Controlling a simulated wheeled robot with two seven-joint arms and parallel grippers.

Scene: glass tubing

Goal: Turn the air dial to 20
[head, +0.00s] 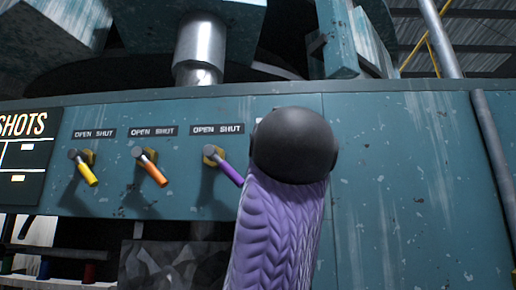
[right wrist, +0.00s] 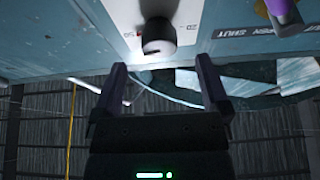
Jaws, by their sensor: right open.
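The air dial (right wrist: 158,37) is a dark round knob with a pale edge, on a white plate on the teal panel, in the right wrist view. Small markings and a red mark sit beside it, too small to read surely. My right gripper (right wrist: 160,78) is open, its two dark fingers spread on either side below the dial in the picture. Nothing is between the fingers, and they look apart from the dial. In the head view a purple arm with a black rounded end hides part of the panel; neither the dial nor fingers show. My left gripper is not in view.
In the head view, yellow (head: 87,172), orange (head: 152,173) and purple (head: 228,170) levers stick out of the panel under OPEN SHUT labels. The purple lever is close to the arm. A dark board (head: 22,155) hangs at left. The panel right of the arm is bare.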

